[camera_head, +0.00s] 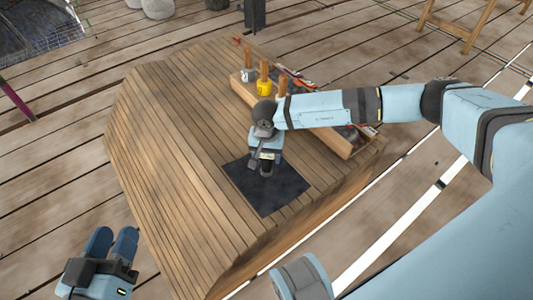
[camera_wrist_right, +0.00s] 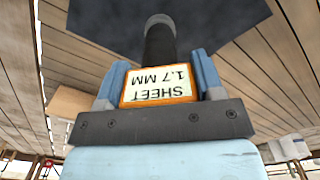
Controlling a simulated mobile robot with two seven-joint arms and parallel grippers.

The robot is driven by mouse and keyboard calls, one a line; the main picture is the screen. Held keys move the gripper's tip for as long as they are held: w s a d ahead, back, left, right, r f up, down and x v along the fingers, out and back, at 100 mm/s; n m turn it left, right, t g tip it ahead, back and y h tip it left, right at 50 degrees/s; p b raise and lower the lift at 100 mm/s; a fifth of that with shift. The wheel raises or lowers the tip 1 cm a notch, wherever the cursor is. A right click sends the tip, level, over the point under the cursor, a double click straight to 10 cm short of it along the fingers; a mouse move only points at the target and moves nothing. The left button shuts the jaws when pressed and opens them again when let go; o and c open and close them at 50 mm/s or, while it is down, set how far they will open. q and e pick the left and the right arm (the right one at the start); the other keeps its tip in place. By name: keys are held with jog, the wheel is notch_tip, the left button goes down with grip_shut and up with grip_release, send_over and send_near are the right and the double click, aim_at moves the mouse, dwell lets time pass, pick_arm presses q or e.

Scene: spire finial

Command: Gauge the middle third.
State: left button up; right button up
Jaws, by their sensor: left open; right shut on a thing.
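The gauge's dark round barrel (camera_wrist_right: 160,45) points away from the fingers. In the head view the gauge (camera_head: 267,170) is over the upper part of a dark square sheet (camera_head: 270,194) on the slatted wooden table. The sheet also fills the top of the right wrist view (camera_wrist_right: 100,18). I cannot tell whether the barrel touches it. My left gripper (camera_head: 112,245) is open and empty, left of the table.
A wooden rack (camera_head: 334,140) along the table's back right edge holds a yellow-collared tool (camera_head: 264,80) and other handled tools. My right arm crosses over it. The table's left part (camera_head: 165,150) is bare.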

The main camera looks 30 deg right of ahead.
jog(key=shift+f+b, duration=0.9)
jog(key=shift+f, duration=0.6)
jog(key=shift+r, duration=0.1)
dwell(0.7)
jog(key=shift+r+p, duration=1.75)
jog(key=shift+r, duration=0.7)
